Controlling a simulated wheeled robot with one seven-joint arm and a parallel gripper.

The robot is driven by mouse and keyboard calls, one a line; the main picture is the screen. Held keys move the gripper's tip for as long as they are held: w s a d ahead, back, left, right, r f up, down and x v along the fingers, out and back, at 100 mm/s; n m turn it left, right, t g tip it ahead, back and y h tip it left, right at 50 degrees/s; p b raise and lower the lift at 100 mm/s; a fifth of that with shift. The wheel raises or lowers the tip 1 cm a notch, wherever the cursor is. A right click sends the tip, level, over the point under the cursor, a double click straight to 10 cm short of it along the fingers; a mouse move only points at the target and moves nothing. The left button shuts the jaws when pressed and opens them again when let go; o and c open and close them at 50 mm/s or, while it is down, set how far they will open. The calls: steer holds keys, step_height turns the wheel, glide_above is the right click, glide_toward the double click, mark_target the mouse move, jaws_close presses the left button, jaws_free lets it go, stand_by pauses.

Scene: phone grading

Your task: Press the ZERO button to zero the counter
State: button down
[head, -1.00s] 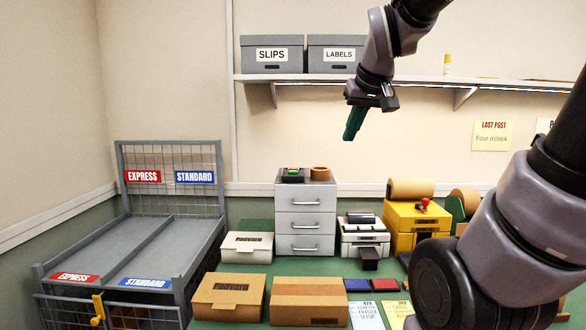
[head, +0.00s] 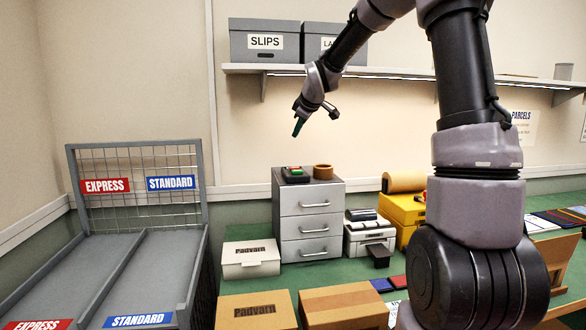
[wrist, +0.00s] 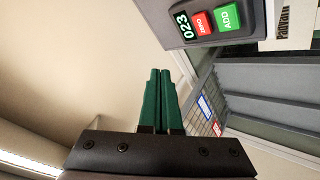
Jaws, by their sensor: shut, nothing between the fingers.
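The counter (head: 295,174) is a small dark box with red and green buttons on top of the grey drawer unit (head: 308,215). In the wrist view the counter's display (wrist: 184,26) reads 023, beside the red ZERO button (wrist: 201,22) and the green ADD button (wrist: 227,17). My gripper (head: 298,128) is in the air above the counter, clear of it, pointing down and slightly left. Its green fingers also show in the wrist view (wrist: 160,74), closed together with nothing between them.
A brown tape roll (head: 323,171) sits right of the counter on the same top. A shelf (head: 400,72) with grey boxes is behind my gripper. A white Padvarn box (head: 250,260) stands left of the drawers, a white printer (head: 369,235) right.

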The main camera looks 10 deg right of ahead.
mark_target(297, 168)
steer(key=shift+w, duration=0.1)
stand_by(0.3)
steer(key=shift+f, duration=4.4)
steer(key=shift+f, duration=0.4)
steer(key=shift+f, duration=0.45)
steer(key=shift+r, duration=0.85)
steer(key=shift+r, duration=2.55)
